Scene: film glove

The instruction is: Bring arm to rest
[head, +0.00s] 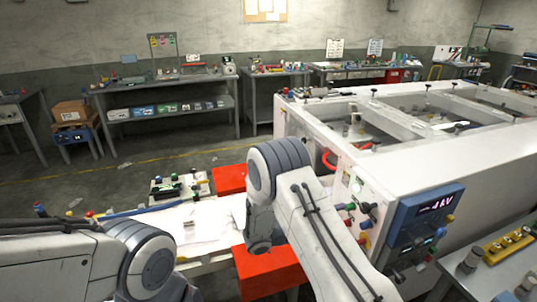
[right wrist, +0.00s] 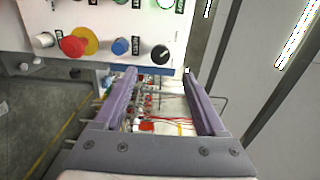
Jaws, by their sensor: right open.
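My right gripper (right wrist: 160,82) shows in the right wrist view with its two purple fingers apart and no object held. A white control panel (right wrist: 118,14) with several coloured knobs and buttons is just above the fingers in that view. In the head view my right arm bends over the middle of the picture, and its fingers cannot be made out. My left arm enters at the lower left, and its gripper is not in view.
A large white glove box (head: 470,170) fills the right side, with a blue display unit (head: 420,222) on its near end. Red blocks (head: 268,272) and a white work surface (head: 206,222) lie beside my arms. Benches line the back wall. Grey floor (head: 60,185) is open at left.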

